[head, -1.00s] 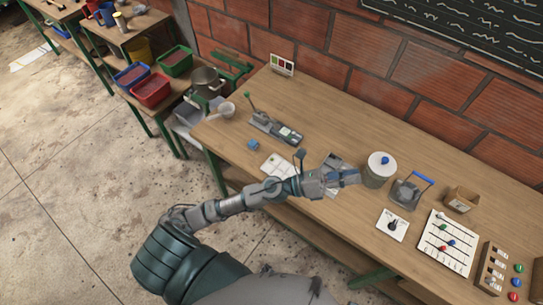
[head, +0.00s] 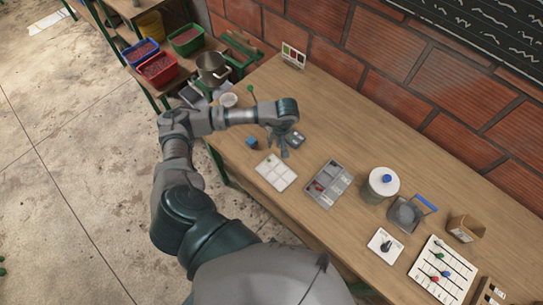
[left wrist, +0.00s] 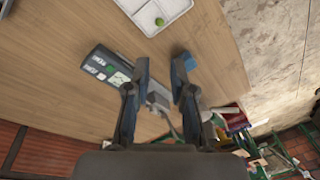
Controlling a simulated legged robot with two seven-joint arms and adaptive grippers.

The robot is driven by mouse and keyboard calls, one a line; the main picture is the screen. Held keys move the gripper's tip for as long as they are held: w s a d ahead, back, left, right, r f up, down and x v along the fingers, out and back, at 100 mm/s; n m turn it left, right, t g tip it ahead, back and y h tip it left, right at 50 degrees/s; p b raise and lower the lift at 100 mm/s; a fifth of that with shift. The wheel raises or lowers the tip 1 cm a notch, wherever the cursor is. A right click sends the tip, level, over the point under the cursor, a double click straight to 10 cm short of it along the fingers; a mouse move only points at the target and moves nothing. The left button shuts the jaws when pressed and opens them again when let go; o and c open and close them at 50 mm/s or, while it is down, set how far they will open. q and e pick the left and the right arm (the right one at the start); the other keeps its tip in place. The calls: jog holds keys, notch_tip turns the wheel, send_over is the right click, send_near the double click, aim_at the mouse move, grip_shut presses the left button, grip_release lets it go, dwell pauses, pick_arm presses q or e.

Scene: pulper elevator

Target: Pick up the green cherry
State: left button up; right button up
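The green cherry (left wrist: 159,21) is a small round green ball in a white compartment tray (left wrist: 140,12) at the top of the left wrist view. In the head view the white tray (head: 276,173) lies on the bench; the cherry is too small to make out there. My left gripper (head: 284,150) points down above the bench, just beyond the tray. In the left wrist view its two fingers (left wrist: 162,62) are apart with nothing held between them, and the cherry lies past the fingertips. My right gripper is not in view.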

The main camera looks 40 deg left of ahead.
pick_arm(q)
jog(key=p, duration=0.1)
send_over(269, 159)
jog(key=d, duration=0.1)
jog(key=f, duration=0.8)
jog(key=shift+w+d+f, duration=0.1)
jog(key=shift+w+f, duration=0.25)
jog(key=shift+w, duration=0.05)
jog(key=shift+s+a+f+p, duration=0.25)
jog(key=shift+a+f+p, duration=0.1)
jog(key=shift+f, duration=0.25)
jog(key=f, duration=0.2)
jog(key=f+p, duration=0.1)
jog(key=shift+s+f, duration=0.25)
jog(key=shift+f, duration=0.35)
jog(key=shift+d+f, duration=0.1)
jog(key=shift+d, duration=0.05)
jog(key=c, duration=0.3)
jog(key=shift+a, duration=0.2)
